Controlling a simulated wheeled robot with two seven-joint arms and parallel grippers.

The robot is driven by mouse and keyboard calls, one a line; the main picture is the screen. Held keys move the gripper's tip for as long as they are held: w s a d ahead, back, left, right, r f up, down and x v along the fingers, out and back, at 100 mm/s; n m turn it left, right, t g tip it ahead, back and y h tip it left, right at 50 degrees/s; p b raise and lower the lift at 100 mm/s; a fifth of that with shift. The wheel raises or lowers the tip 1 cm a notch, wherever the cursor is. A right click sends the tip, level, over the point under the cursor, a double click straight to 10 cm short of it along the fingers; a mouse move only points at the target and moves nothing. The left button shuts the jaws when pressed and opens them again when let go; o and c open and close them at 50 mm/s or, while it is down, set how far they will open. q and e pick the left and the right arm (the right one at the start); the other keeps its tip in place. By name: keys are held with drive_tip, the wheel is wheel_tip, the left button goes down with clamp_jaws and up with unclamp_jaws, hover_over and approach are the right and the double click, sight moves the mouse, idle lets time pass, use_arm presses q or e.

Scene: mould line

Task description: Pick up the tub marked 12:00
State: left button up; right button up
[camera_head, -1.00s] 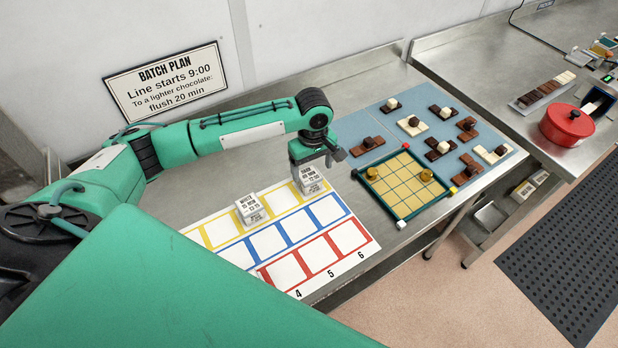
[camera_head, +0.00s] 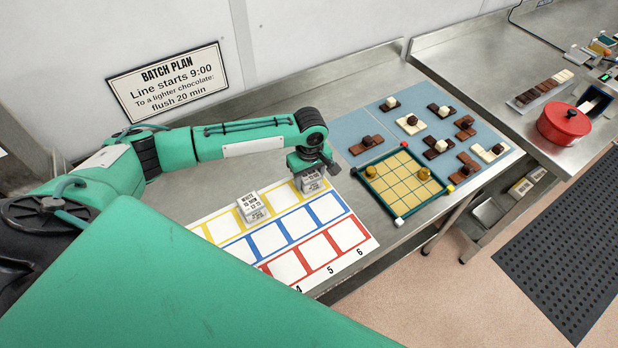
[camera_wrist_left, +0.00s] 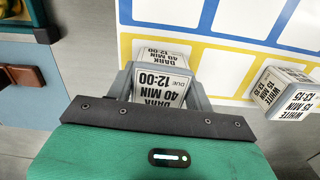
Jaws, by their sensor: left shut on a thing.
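The tub marked 12:00 (camera_head: 313,183) is a small grey tub with a white label reading DARK, 40 MIN. It stands at the yellow-framed square at the far right of the top row on the white mat. My left gripper (camera_head: 312,174) reaches down over it and is shut on it. In the left wrist view the tub (camera_wrist_left: 160,82) sits between the two fingers, label readable. Whether it touches the mat is hard to tell. My right gripper is out of view.
A second tub marked WHITE, 13:15 (camera_head: 252,207) stands to the left on the mat (camera_head: 222,231). A yellow gridded board with a green frame (camera_head: 372,190) lies to the right, by a blue mat (camera_head: 352,126) with chocolate pieces. A wall sign (camera_head: 168,83) is behind.

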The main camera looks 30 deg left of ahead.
use_arm(q)
drive_tip(key=shift+r, duration=0.1)
wheel_tip(320, 180, up, 19)
drive_tip(key=b, duration=0.4)
wheel_tip(320, 180, up, 8)
drive_tip(key=p, duration=1.1)
hover_over(310, 174)
drive_tip(key=shift+b, duration=0.3)
